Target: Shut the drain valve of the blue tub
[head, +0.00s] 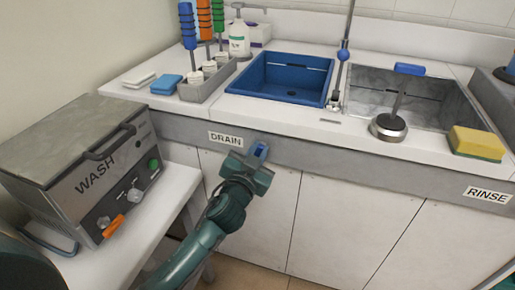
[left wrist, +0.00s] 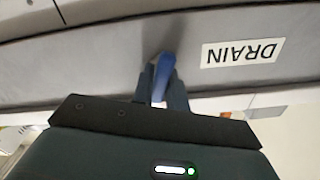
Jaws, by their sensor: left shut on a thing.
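The blue tub (head: 290,78) is set into the counter at the top middle of the head view, and it looks empty with a dark drain spot in its floor. Its blue drain valve handle (head: 258,151) is on the grey front panel just right of the DRAIN label (head: 226,139). My left gripper (head: 254,158) is shut on the handle, with a finger on each side. In the left wrist view the blue handle (left wrist: 164,72) stands between the fingertips. The valve body behind it is hidden. My right gripper is not in view.
A WASH machine (head: 90,150) stands on a white side table at left. White cabinet doors (head: 345,225) lie below the panel.

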